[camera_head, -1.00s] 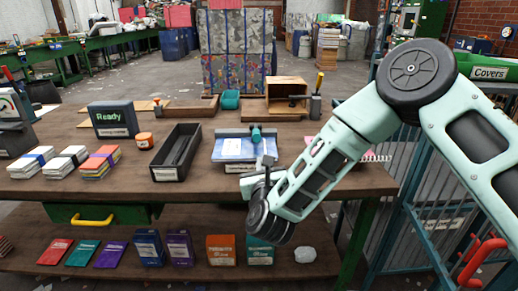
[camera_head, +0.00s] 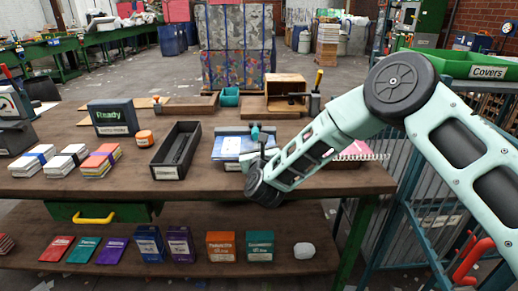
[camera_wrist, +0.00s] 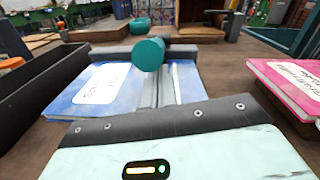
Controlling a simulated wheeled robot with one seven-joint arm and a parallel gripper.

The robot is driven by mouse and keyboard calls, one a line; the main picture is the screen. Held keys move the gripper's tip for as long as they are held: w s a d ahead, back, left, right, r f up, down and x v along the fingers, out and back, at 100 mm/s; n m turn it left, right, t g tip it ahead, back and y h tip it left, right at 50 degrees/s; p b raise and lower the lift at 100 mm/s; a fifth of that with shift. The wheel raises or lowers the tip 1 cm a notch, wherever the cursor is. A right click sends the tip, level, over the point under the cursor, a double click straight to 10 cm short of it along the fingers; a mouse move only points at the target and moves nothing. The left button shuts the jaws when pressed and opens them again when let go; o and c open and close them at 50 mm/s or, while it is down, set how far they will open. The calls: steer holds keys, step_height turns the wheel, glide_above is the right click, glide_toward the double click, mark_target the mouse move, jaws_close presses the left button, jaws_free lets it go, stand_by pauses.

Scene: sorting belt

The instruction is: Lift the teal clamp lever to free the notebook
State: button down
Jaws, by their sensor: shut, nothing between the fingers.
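The blue notebook (camera_head: 228,147) lies in a grey clamp fixture on the bench, with a white label on its cover. It also shows in the wrist view (camera_wrist: 85,95). The teal clamp lever (camera_head: 255,132) stands above the notebook's middle. In the wrist view its round teal end (camera_wrist: 148,54) faces me, just beyond my fingers. My gripper (camera_head: 263,154) is shut and empty, low over the near part of the notebook and on the near side of the lever. A small gap or contact with the lever cannot be told. My wrist hides the notebook's near right part.
A black open tray (camera_head: 176,152) stands left of the clamp. A pink spiral notebook (camera_head: 358,151) lies to the right, partly behind my arm. A teal bin (camera_head: 230,97) and an open wooden box (camera_head: 286,92) stand behind. Stacked books (camera_head: 101,161) lie at left.

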steer(key=shift+r, duration=0.1)
steer(key=shift+r+g+p, duration=0.3)
steer(key=shift+r+p, duration=0.1)
steer(key=shift+p, duration=0.15)
